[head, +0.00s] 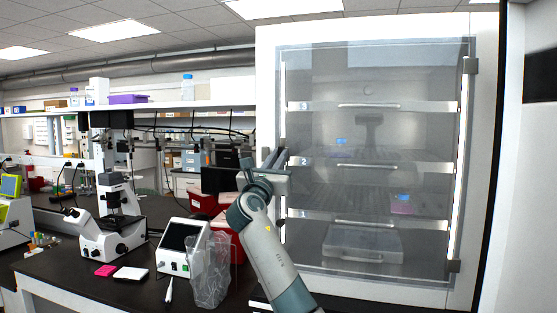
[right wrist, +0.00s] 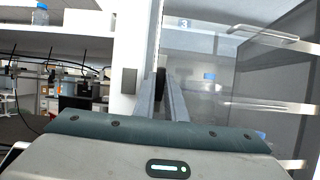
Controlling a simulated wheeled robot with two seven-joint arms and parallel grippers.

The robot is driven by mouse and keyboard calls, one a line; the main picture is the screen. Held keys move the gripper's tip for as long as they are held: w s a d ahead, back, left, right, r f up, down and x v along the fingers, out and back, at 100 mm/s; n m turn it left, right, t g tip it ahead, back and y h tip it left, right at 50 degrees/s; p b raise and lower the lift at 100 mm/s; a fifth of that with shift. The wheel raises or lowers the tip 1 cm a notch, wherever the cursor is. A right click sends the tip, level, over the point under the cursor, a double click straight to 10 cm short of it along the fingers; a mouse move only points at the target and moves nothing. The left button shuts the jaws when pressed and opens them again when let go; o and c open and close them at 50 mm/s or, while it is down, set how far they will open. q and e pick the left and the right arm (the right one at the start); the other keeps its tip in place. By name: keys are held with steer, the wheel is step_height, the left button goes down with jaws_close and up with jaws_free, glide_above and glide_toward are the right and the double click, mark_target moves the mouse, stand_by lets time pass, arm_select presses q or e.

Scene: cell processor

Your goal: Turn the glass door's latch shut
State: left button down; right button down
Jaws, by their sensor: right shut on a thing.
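The glass door (head: 375,160) covers the front of the tall white cabinet and looks closed, with hinges on its right side. My right gripper (head: 281,156) is at the door's left edge, about halfway up. In the right wrist view its two fingers (right wrist: 167,98) reach forward and are shut on a small dark piece, the latch (right wrist: 160,78), at the seam between the white frame and the glass. The fingers hide most of the latch, so its angle cannot be told. My left gripper is not in view.
Behind the glass are shelves with bar handles (head: 368,105) and a white tray (head: 362,243) low down. Left of my right arm, the dark bench holds a microscope (head: 112,225), a white device with a screen (head: 182,245) and a clear plastic bag (head: 210,270).

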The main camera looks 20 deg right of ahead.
steer(key=shift+a+r+m+g+h+b, duration=0.25)
steer(key=shift+m+g, duration=1.2)
steer(key=shift+m, duration=2.2)
steer(key=shift+d+f+m+g+h+b, duration=0.15)
steer(key=shift+m+g+h, duration=0.25)
steer(key=shift+m+g, duration=2.2)
steer(key=shift+r+m+g+h+b, duration=0.1)
steer(key=shift+m+g+h, duration=0.25)
steer(key=shift+m, duration=4.4)
steer(key=c, duration=1.8)
jaws_free()
steer(key=shift+f, duration=0.1)
